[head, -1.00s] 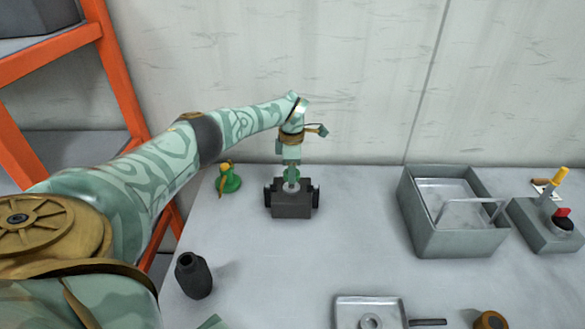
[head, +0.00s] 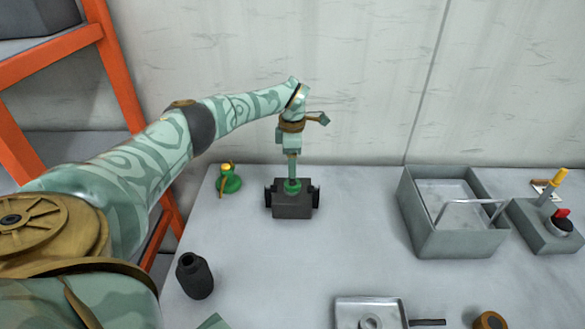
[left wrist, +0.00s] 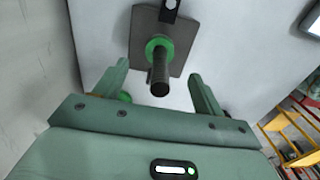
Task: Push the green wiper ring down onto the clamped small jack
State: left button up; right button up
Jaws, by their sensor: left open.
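The green wiper ring (head: 292,187) sits low around the small jack, just above the dark clamp block (head: 292,208) on the table. In the left wrist view the ring (left wrist: 157,46) encircles the jack's dark threaded screw (left wrist: 160,76), whose end points toward the camera. The grey-brown face of the clamp (left wrist: 140,32) lies behind it. Whether the ring is fully seated I cannot tell. My left gripper (head: 292,168) is above the ring, pointing down. In the left wrist view its fingers (left wrist: 158,80) are spread, one on each side of the screw, holding nothing. My right gripper is not in view.
A green oil can (head: 230,181) stands left of the clamp and a black bottle (head: 194,276) nearer the front. A grey bin (head: 455,240) and a control box (head: 545,232) stand at right. A shallow tray (head: 346,312) lies in front. The table between is clear.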

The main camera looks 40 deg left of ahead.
pick_arm(q)
notch_tip(320, 180, up, 12)
jog(key=p, duration=0.1)
jog(key=shift+f+p, duration=0.15)
jog(key=shift+p, duration=0.15)
dwell(0.3)
